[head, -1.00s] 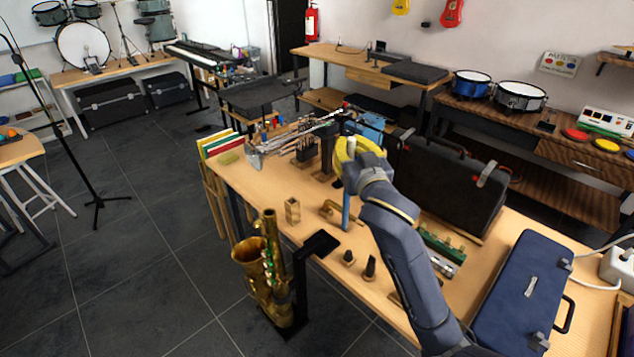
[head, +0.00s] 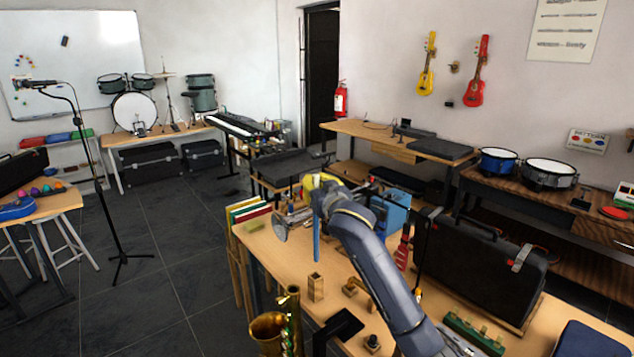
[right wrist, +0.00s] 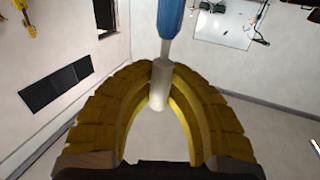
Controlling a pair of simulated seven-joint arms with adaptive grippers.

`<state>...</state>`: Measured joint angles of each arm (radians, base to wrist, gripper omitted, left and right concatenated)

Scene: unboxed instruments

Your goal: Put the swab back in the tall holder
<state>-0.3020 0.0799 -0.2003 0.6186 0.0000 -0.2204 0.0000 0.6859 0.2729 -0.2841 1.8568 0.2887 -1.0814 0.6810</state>
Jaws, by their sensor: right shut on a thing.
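The swab (head: 316,240) is a long blue stick with a pale handle, and it hangs upright below my right gripper (head: 319,184). The yellow fingers of that gripper are shut on the pale handle (right wrist: 160,85), and the blue part (right wrist: 170,18) sticks out beyond them in the right wrist view. A tall, narrow wooden holder (head: 316,288) stands on the workbench (head: 280,265). In the head view the swab's lower end appears just above the holder's top, apart from it. I cannot tell how exactly they line up in depth. My left gripper is not in view.
A black case (head: 480,268) stands on the bench at right. A brass saxophone (head: 290,320) stands in front of the bench. Small wooden and dark pieces (head: 372,343) sit near the holder. A blue box (head: 392,212) is behind my arm.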

